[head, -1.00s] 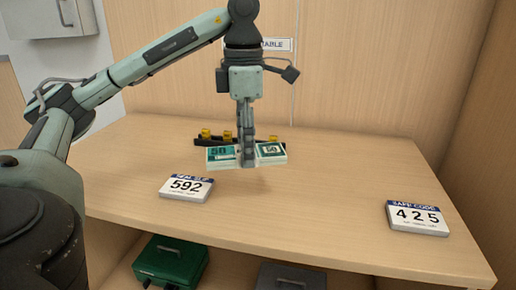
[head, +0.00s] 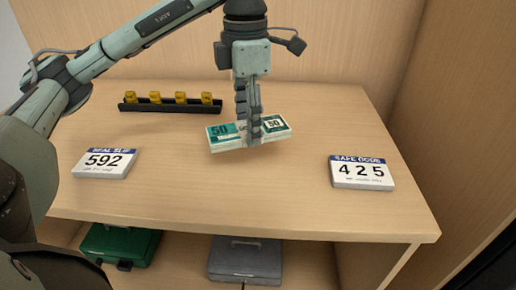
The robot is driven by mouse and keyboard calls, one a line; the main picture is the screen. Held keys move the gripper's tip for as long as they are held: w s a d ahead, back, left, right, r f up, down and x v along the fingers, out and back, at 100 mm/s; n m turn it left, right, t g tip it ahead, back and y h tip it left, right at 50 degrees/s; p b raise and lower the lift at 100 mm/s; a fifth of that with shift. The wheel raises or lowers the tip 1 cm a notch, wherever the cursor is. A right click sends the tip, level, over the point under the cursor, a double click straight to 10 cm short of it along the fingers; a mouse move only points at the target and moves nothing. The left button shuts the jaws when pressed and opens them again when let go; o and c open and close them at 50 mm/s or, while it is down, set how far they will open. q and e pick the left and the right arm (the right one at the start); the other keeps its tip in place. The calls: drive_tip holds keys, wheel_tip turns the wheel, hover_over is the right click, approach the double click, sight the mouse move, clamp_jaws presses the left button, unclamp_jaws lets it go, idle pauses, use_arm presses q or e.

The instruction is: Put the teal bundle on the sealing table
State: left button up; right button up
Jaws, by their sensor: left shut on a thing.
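The teal bundle (head: 224,133) is a stack of notes marked 50 with a pale band, in the middle of the head view. My left gripper (head: 254,137) points down and is shut on the bundle around its middle, hiding part of it. The bundle looks slightly tilted and held over the table; I cannot tell the exact gap. The wooden sealing table (head: 240,200) spreads below it, with bare wood around. My right gripper is not in view.
A black rack (head: 170,106) with several yellow pieces stands behind left. A block reading 592 (head: 105,163) lies at left, and one reading 425 (head: 361,173) at right. Below the tabletop are a green box (head: 120,246) and a grey box (head: 245,262). A wooden wall closes the back.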

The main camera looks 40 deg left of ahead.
sight(260, 162)
use_arm(q)
drive_tip(key=shift+w+d+f, duration=0.2)
drive_tip(key=shift+d+f, duration=0.15)
drive_tip(key=shift+d, duration=0.4)
drive_tip(key=shift+w+d+f, duration=0.15)
drive_tip(key=shift+d+f, duration=0.25)
wheel_tip(260, 162, down, 3)
drive_tip(key=shift+f, duration=0.45)
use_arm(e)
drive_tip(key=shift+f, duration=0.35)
use_arm(q)
drive_tip(key=shift+f, duration=0.1)
drive_tip(key=o, duration=1.2)
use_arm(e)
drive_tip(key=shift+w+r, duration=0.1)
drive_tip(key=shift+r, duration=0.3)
